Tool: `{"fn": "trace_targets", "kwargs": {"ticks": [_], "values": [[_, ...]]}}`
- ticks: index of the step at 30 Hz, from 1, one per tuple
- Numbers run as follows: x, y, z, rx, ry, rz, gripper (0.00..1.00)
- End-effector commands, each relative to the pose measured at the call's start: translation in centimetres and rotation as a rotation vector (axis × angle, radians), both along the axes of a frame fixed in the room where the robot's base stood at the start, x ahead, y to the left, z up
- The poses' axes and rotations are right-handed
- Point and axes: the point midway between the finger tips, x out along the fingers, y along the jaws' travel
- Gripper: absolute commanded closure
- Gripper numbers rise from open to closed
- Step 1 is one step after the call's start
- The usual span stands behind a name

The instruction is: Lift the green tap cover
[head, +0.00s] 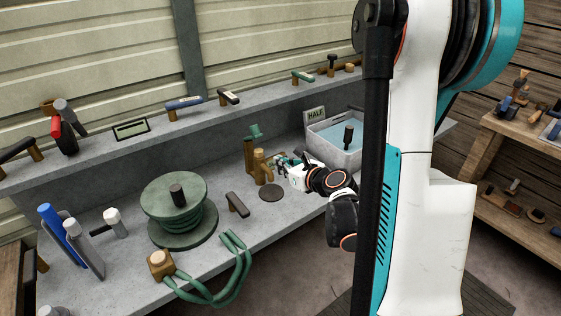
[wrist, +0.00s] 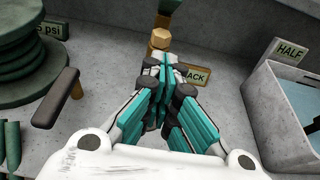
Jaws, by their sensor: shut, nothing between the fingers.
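The green tap cover (head: 254,131) sits on top of the upright brass tap (head: 249,155) against the back of the grey bench. In the wrist view a dark green part of the cover (wrist: 168,6) shows at the top edge, mostly cut off. My gripper (head: 280,160) is just right of the brass tap and lower than the cover, apart from it. In the wrist view my gripper (wrist: 161,68) has its teal fingers together, with nothing between them. The fingers hide part of the tap and of a small sign behind.
A grey basin of water (head: 340,158) with a HALF sign (head: 315,113) stands to the right. A green hose reel (head: 174,200) stands to the left. A dark-handled tool (head: 237,205) and a dark disc (head: 271,192) lie in front of the tap.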

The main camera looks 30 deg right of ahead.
Motion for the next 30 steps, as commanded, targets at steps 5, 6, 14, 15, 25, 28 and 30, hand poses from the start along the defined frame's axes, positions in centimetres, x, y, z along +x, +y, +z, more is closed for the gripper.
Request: {"fn": "trace_targets", "kwargs": {"ticks": [5, 6, 14, 15, 25, 28, 30], "values": [[3.3, 0.2, -1.0, -0.003, 0.0, 0.003, 1.0], [3.9, 0.2, -1.2, -0.003, 0.001, 0.003, 1.0], [7.6, 0.3, -1.4, -0.004, 0.001, 0.002, 1.0], [7.9, 0.3, -0.7, -0.004, 0.001, 0.002, 1.0], [9.2, 0.4, 0.9, -0.005, 0.001, 0.002, 1.0], [9.2, 0.4, 1.0, -0.005, 0.001, 0.002, 1.0], [9.2, 0.3, 1.0, -0.005, 0.001, 0.002, 1.0]]}}
